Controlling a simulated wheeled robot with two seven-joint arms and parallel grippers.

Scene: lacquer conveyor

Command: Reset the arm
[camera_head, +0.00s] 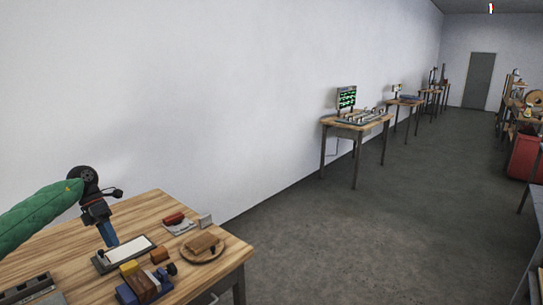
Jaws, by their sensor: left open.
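My left arm (40,216), in a green sleeve, reaches in from the left over the near wooden table. Its gripper (111,241) points down, with blue fingers above the back edge of a flat white-topped tray (125,253). The gripper is open, and I see nothing held in it. Whether its tips touch the tray cannot be told. My right gripper is not in view.
On the near table (205,278) are a round wooden board (203,249), a blue-and-brown block piece (143,288), small blocks (159,253) and a red item (174,219). Farther tables (355,123) stand along the white wall.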

